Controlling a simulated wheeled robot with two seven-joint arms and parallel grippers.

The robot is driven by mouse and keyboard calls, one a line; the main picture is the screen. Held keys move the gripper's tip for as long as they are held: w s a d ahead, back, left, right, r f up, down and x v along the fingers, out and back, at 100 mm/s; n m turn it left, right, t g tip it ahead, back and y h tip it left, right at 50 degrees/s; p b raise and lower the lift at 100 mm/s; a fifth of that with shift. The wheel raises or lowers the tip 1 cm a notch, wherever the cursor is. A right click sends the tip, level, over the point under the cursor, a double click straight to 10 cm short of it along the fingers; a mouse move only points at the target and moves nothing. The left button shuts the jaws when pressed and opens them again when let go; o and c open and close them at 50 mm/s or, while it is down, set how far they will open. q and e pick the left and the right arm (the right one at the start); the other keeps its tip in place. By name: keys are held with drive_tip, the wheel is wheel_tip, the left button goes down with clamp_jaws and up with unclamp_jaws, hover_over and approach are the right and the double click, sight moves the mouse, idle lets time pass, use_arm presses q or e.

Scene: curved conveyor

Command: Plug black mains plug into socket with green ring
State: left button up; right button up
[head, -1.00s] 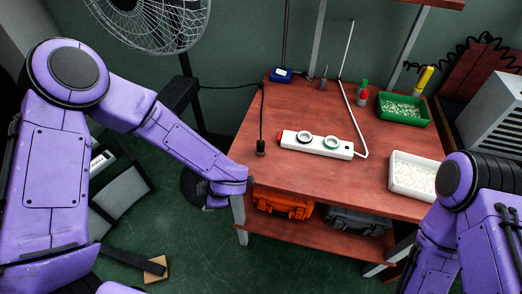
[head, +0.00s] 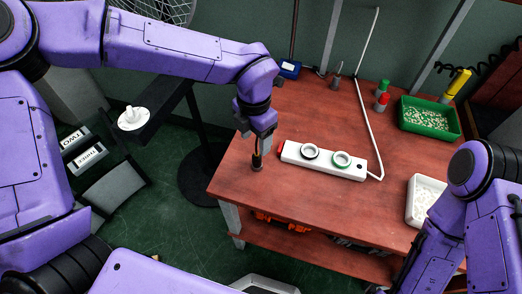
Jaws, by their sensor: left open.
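The black mains plug (head: 257,165) stands near the left edge of the wooden table, left of the white power strip (head: 293,153). The strip has two round sockets, one with a dark ring (head: 310,151) and one with a green ring (head: 342,160); both look empty. My left gripper (head: 259,146) points down directly above the plug, with its jaws open. Whether its fingers reach around the plug is hard to tell. My right arm shows at the lower right; its gripper is outside the picture.
A green tray (head: 457,132) and a white tray (head: 411,208) of small pieces are on the right. Red and green bottles (head: 383,98) and a blue box (head: 289,69) are at the back. A white cable (head: 366,105) runs behind the strip. The front middle is clear.

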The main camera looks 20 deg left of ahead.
sight(257, 156)
use_arm(q)
drive_tip(key=f, duration=0.9)
drive_tip(key=shift+s+d+f, duration=0.1)
drive_tip(key=shift+d+f, duration=0.1)
drive_tip(key=shift+f, duration=0.15)
clamp_jaws()
drive_tip(key=shift+r, duration=0.15)
